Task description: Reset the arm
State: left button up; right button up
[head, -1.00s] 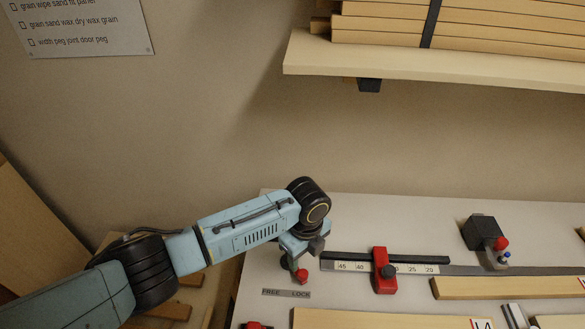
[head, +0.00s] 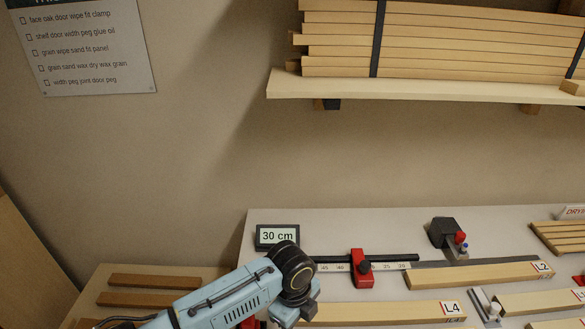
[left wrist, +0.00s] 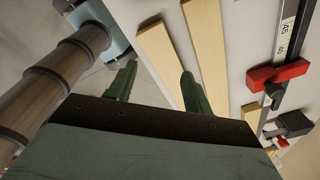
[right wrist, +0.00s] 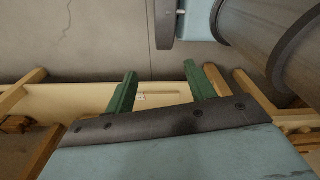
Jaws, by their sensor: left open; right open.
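My left arm (head: 235,290) comes in from the bottom left in the head view, its dark joint near the bench's left end. Its fingers are not clear there. In the left wrist view my left gripper (left wrist: 157,78) is open, its green fingers apart, with nothing seen held. Two pale wooden strips (left wrist: 205,50) show beyond the fingers; I cannot tell the gap to them. My right gripper (right wrist: 161,74) is open in the right wrist view, with a pale board (right wrist: 75,97) and grey floor beyond it. My right arm does not show in the head view.
A black sign reading 30 cm (head: 277,236) stands behind my left arm. A ruler fence with a red stop (head: 362,270) and labelled boards (head: 395,311) lie on the bench. A shelf (head: 420,90) with stacked planks is above. The wall between is clear.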

jog(key=w, duration=0.5)
pick_arm(q)
jog(key=s+n+h, duration=0.3)
jog(key=s+n, duration=0.3)
jog(key=s, duration=0.1)
jog(key=s+a+r+n+t+y, duration=0.2)
jog(key=s+a+n, duration=0.4)
jog(key=a+n, duration=0.45)
jog(key=s+a+r+n+t+y, duration=0.2)
jog(key=s+a+n, duration=0.5)
jog(key=a, duration=0.6)
notch_tip(320, 180, down, 31)
jog(key=g+b, duration=0.2)
jog(key=b, duration=0.7)
jog(key=s+a+f+b, duration=0.1)
jog(key=s+f+b, duration=0.3)
jog(key=s+f, duration=0.5)
jog(key=s+a+f+g+b, duration=0.1)
jog(key=s+f+b, duration=0.4)
jog(key=f, duration=1.2)
jog(key=s, duration=0.3)
jog(key=shift+s+a, duration=0.35)
jog(key=shift+s, duration=0.05)
pick_arm(e)
jog(key=s+f, duration=0.3)
jog(key=f, duration=1.4)
jog(key=shift+f, duration=0.4)
